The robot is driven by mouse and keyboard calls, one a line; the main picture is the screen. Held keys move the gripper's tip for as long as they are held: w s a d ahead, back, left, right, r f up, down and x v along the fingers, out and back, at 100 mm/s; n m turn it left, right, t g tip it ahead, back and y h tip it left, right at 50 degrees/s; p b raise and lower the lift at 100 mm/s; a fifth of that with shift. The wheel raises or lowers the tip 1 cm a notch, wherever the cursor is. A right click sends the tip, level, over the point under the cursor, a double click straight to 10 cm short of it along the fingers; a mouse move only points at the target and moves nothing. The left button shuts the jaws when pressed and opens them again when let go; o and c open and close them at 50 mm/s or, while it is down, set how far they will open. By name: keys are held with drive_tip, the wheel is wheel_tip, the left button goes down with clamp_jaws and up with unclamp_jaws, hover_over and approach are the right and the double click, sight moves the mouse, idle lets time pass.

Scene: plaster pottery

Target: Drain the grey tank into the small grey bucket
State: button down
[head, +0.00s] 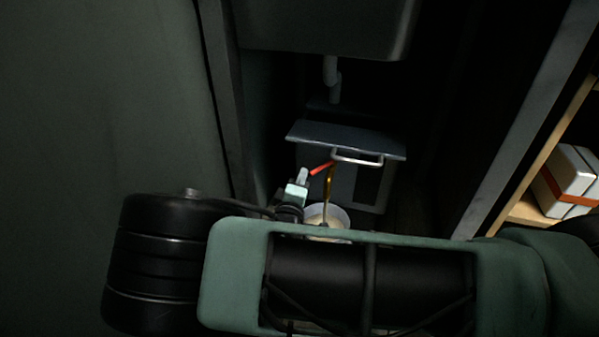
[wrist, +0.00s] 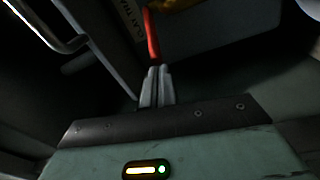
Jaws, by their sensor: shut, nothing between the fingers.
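The grey tank (head: 371,192) stands under the sink with a flat lid and a pale bar handle. A red lever (head: 321,168) sticks out leftward from a brass-coloured tap (head: 330,179) on its front. The lever also shows in the wrist view (wrist: 152,36). A thin strand, seemingly liquid, runs from the tap into the small grey bucket (head: 344,213), which holds something pale; my arm hides its lower part. My gripper (head: 304,173) is shut with its tips at the lever's free end; the wrist view shows its fingers (wrist: 157,72) together, and I cannot tell whether they touch it.
The sink basin (head: 325,28) with its drainpipe (head: 333,80) hangs above the tank. Cabinet walls close in on both sides, leaving a narrow opening. A shelf at right holds a white box with an orange band (head: 573,180). The tank handle (wrist: 52,35) is close in the wrist view.

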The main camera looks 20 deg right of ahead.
sight(313, 173)
drive_tip(key=s+d+n+y+p, duration=0.1)
drive_tip(key=s+t+y+p, duration=0.1)
drive_tip(key=s+p, duration=0.1)
drive_tip(key=shift+d+n+t+y+p, duration=0.3)
drive_tip(key=shift+d+n+y, duration=0.1)
